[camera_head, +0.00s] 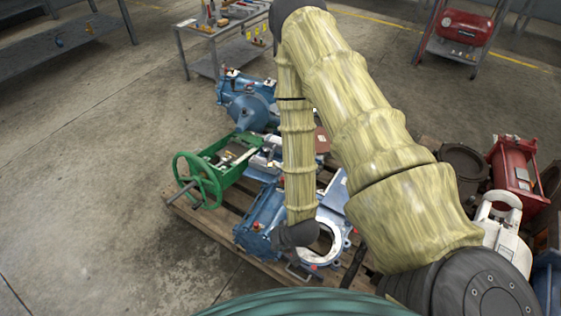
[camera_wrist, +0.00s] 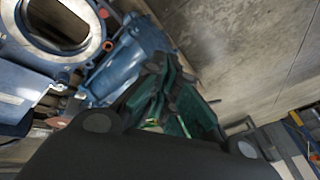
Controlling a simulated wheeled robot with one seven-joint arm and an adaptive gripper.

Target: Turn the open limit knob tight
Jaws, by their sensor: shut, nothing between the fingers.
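I cannot make out the open limit knob for certain in either view. A blue valve (camera_head: 262,215) with a pale ring flange lies on the pallet, and a small red fitting (camera_head: 256,226) shows on its left side. The flange also shows in the wrist view (camera_wrist: 30,45) at the upper left, with a small red-orange cap (camera_wrist: 103,13) near its rim.
A green actuator with a handwheel (camera_head: 200,180) stands on the wooden pallet (camera_head: 213,229) at left. Another blue valve (camera_head: 246,103) stands behind. Red equipment (camera_head: 514,170) crowds the right. A grey cart (camera_head: 232,52) stands at the back. The concrete floor at left is clear.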

